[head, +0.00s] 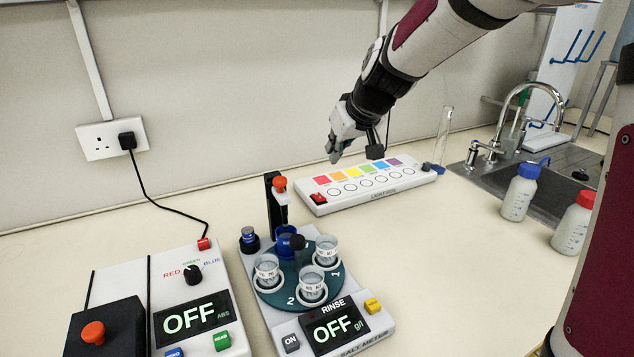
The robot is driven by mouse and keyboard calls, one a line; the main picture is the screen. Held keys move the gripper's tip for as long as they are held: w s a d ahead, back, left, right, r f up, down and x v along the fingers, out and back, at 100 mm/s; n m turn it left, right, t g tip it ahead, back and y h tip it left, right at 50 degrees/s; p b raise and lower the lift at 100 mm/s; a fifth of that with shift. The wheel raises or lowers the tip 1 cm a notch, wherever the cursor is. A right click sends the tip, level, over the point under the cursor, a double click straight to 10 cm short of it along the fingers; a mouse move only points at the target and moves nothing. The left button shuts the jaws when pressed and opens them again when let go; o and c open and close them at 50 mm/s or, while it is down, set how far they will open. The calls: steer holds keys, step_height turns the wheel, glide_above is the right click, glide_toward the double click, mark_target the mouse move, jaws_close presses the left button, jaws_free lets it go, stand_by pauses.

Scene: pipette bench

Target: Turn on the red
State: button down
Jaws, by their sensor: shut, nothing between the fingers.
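A long white panel (405,194) lies on the bench at the back middle. It carries a row of coloured squares, with a red square (322,180) at its left end. A row of round white buttons runs below the squares, the leftmost one (334,191) under the red square. A red rocker switch (318,198) sits at the panel's left front corner; its position is too small to tell. My gripper (335,158) is shut and empty. It points down and appears above the panel's left part, apart from it.
A salt meter (377,325) with three cups on a turntable stands in front, its display reading OFF. A colorimeter (223,300) at the front left also reads OFF. A glass cylinder (444,130), two bottles (519,195) and a sink (500,172) are at the right.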

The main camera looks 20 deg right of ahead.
glide_above(319, 195)
steer(key=s, duration=0.1)
steer(key=f, duration=0.8)
steer(key=shift+s+d+f+b, duration=0.15)
steer(key=shift+s+f+b, duration=0.05)
steer(key=shift+b, duration=0.1)
steer(key=shift+s+d+f, duration=0.1)
steer(key=shift+s+f, duration=0.05)
steer(key=shift+f, duration=0.4)
steer(key=shift+s+d+f, duration=0.1)
steer(key=shift+f, duration=0.45)
steer(key=shift+s+a+f+b, duration=0.1)
steer(key=shift+f+b, duration=0.2)
steer(key=shift+f, duration=0.35)
steer(key=shift+f, duration=0.1)
steer(key=f+b, duration=0.1)
steer(key=b, duration=0.2)
steer(key=shift+s+f, duration=0.15)
steer(key=shift+s, duration=0.05)
steer(key=shift+s+r, duration=0.1)
steer(key=shift+r, duration=0.2)
